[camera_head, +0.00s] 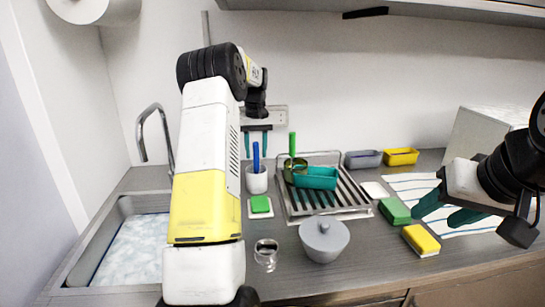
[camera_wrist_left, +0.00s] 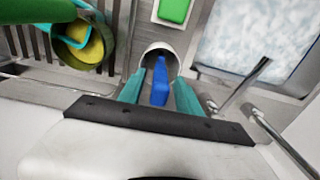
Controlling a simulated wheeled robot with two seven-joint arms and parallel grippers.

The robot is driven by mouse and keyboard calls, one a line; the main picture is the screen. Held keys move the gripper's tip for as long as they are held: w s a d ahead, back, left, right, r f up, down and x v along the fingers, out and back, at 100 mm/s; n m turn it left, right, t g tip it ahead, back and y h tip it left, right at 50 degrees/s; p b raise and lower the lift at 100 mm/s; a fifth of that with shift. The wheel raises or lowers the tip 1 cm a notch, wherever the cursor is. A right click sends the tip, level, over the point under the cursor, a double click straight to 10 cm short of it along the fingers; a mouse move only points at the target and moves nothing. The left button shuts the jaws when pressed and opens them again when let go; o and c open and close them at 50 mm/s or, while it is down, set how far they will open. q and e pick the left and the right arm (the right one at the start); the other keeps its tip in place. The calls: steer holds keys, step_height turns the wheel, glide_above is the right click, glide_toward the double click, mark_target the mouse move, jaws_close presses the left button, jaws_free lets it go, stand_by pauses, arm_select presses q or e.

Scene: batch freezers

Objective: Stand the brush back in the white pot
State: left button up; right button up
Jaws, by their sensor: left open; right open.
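The blue-handled brush (camera_head: 256,158) stands nearly upright in the white pot (camera_head: 257,181), left of the drying rack. My left gripper (camera_head: 256,146) is open above the pot, around the top of the handle. In the left wrist view the blue handle (camera_wrist_left: 160,83) lies between the open teal fingers (camera_wrist_left: 160,78), and the white pot's rim (camera_wrist_left: 160,49) shows beyond. The brush's lower end is hidden in the pot. My right gripper (camera_head: 448,208) is open and empty at the right, above the counter near the sponges.
The drying rack (camera_head: 354,203) holds a teal tub (camera_head: 315,178) and an olive cup with a green-handled tool (camera_head: 292,146). A green sponge (camera_head: 260,204), a glass (camera_head: 266,253) and a grey lidded bowl (camera_head: 324,240) stand in front. The sink (camera_head: 130,250) is left.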

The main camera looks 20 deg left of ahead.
arm_select(q)
step_height(320, 180, up, 8)
steer(key=shift+r, duration=0.2)
steer(key=shift+s+d+r, duration=0.1)
steer(key=shift+d+r, duration=0.1)
steer(key=shift+r, duration=0.5)
steer(key=s+d+m+t, duration=0.2)
steer(key=s+d, duration=0.4)
steer(key=s, duration=0.5)
steer(key=s+d+m+t+h, duration=0.1)
steer(key=s+d, duration=0.5)
steer(key=s, duration=0.6)
steer(key=s+d+r+m+t+h, duration=0.1)
steer(key=s+d+m+t, duration=0.2)
steer(key=s, duration=0.9)
steer(key=d, duration=0.3)
steer(key=shift+s+d, duration=0.2)
steer(key=shift+r, duration=0.1)
